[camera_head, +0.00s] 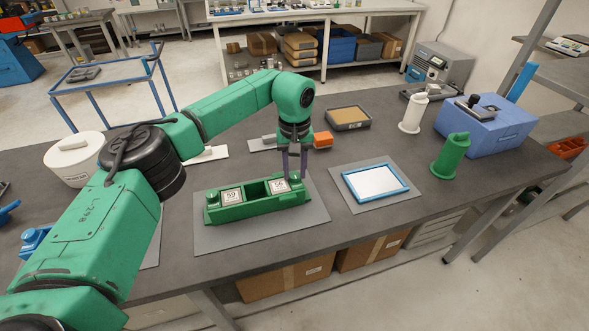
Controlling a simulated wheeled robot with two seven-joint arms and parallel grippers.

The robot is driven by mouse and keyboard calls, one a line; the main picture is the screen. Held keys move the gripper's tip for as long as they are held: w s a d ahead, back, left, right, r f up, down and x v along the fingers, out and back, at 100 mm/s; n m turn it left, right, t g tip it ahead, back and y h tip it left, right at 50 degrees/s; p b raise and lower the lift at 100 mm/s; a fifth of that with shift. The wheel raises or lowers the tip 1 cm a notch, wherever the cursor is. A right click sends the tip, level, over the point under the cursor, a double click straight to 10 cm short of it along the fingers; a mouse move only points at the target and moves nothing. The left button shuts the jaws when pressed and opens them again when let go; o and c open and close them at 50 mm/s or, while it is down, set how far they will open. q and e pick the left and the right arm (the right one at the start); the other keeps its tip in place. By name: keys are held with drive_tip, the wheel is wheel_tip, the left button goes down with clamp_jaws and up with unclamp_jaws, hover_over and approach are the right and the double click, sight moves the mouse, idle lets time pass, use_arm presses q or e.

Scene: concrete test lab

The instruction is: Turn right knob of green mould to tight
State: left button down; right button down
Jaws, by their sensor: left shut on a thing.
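The green mould (257,208) lies on a grey mat (235,236) in the middle of the table. It has two white number labels on top, with a dark open compartment between them. A round green knob (212,195) stands at its left end. My left gripper (295,177) points straight down at the mould's right end, its two dark fingers shut around the right knob (296,181). The fingers hide much of this knob, so its turn position cannot be read. My right gripper is not in view.
Right of the mould, a blue-framed tray (347,186) lies on another grey mat. A green cylinder (450,157), a white cylinder (413,114) and a blue box (483,130) stand farther right. An orange block (322,139) and a dark tray (347,126) lie behind the gripper.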

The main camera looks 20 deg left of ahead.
sight(295, 175)
use_arm(q)
drive_tip(key=shift+r, duration=0.1)
idle(0.3)
drive_tip(key=c, duration=0.5)
unclamp_jaws()
drive_tip(key=shift+d, duration=0.1)
drive_tip(key=shift+r, duration=0.3)
wheel_tip(295, 175, up, 14)
drive_tip(key=shift+f+b, duration=0.1)
drive_tip(key=shift+b, duration=0.35)
